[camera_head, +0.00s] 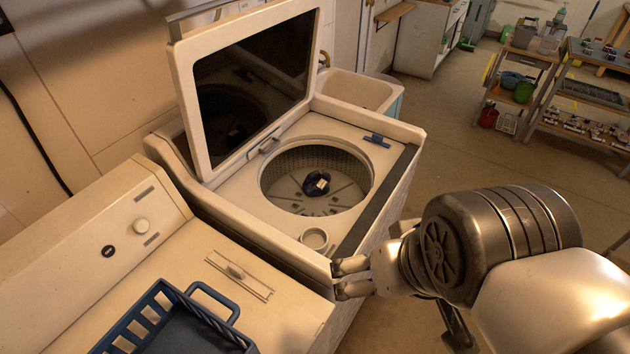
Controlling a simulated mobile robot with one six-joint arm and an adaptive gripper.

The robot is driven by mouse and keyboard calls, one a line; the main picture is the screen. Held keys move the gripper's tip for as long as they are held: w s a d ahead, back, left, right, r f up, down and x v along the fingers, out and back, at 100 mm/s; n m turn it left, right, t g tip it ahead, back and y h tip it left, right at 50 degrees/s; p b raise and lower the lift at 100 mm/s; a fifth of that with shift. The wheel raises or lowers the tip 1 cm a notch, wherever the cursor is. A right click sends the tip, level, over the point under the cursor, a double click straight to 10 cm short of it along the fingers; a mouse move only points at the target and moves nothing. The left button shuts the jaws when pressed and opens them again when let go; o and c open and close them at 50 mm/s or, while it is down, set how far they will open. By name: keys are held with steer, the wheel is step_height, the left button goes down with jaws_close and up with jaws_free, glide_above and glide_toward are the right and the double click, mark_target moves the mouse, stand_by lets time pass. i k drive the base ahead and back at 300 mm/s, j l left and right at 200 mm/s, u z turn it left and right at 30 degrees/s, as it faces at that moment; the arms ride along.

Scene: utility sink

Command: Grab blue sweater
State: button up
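A small dark blue bundle of cloth (316,184) with a pale patch lies at the bottom of the open washer drum (283,186). It looks like the blue sweater, though it is small in the view. My gripper (336,278) is at the washer's front right edge, outside the drum and apart from the cloth. Its two fingers point left with a small gap between them and nothing visible in it. The washer lid (184,84) stands raised at the back left.
A blue basket (160,318) sits on the neighbouring machine (95,255) at the lower left. A utility sink (345,88) stands behind the washer. Shelves (520,80) with tools are at the far right. The floor between is clear.

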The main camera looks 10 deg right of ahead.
mark_target(316, 184)
steer(key=u, duration=0.4)
steer(key=i+l+u, duration=0.15)
steer(key=l, duration=0.2)
steer(key=i+l+u, duration=0.15)
steer(key=l, duration=0.2)
steer(key=i+l+u, duration=0.1)
steer(key=l, duration=0.3)
steer(key=i+l+u, duration=0.15)
steer(key=l, duration=0.25)
steer(key=i+l+u, duration=0.15)
steer(key=l, duration=0.3)
steer(key=i+l+u, duration=0.15)
steer(key=l, duration=0.9)
steer(key=i, duration=0.05)
